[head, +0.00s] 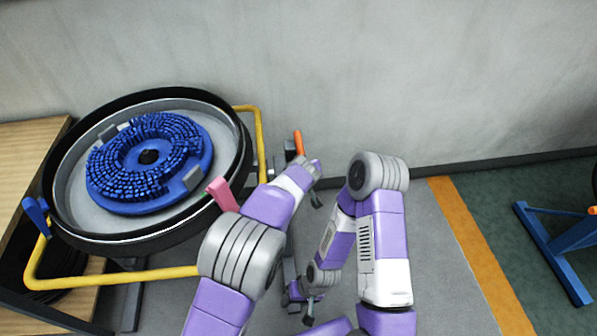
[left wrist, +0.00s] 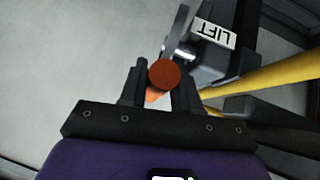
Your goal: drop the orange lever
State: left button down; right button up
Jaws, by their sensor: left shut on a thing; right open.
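The orange lever (head: 298,142) stands up beside a grey housing, to the right of the round tank, in the head view. In the left wrist view its round orange end (left wrist: 164,75) sits between the two dark fingers of my left gripper (left wrist: 160,88). My left gripper (head: 315,182) is shut on the lever; in the head view its grip is partly hidden by the wrist. My right gripper (head: 309,311) is low, near the floor, apart from the lever. It is open and empty.
The round tank (head: 238,180) holds a blue brush disc (head: 186,158). A yellow tube frame (head: 150,274) surrounds it, with a pink lever (head: 222,193) near. A label reading LIFT (left wrist: 216,34) is beside the lever. A grey wall is behind; a blue stand (head: 548,250) is at right.

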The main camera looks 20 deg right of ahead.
pick_arm(q)
jog(key=shift+f, duration=0.15)
jog(key=c, duration=0.9)
grip_release()
jog(key=p+v, duration=0.1)
jog(key=v, duration=0.6)
jog(key=shift+s+r+p, duration=0.2)
jog(key=shift+s+p, duration=0.05)
jog(key=shift+p, duration=0.1)
